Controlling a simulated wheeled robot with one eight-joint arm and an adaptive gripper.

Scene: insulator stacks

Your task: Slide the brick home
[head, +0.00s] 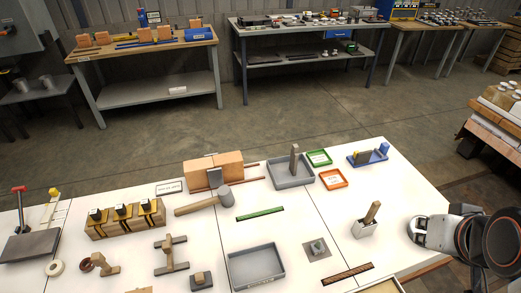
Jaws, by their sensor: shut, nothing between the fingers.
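A tan-orange block (229,164), which looks like the brick, stands at the back middle of the white table (300,220). A similar tan block (198,173) is right beside it on the left; I cannot tell whether they touch. A grey plate-like piece (215,178) stands in front of them. Thin reddish-brown strips (246,181) extend to the right from the blocks. My gripper (415,231) is at the right edge of the table, far from the blocks. It is shut and empty, with its fingers pointing left.
A mallet (222,194) lies just in front of the blocks. A grey tray (290,174) holding an upright piece stands to their right. A wooden stand with black-topped pieces (124,216) is at left.

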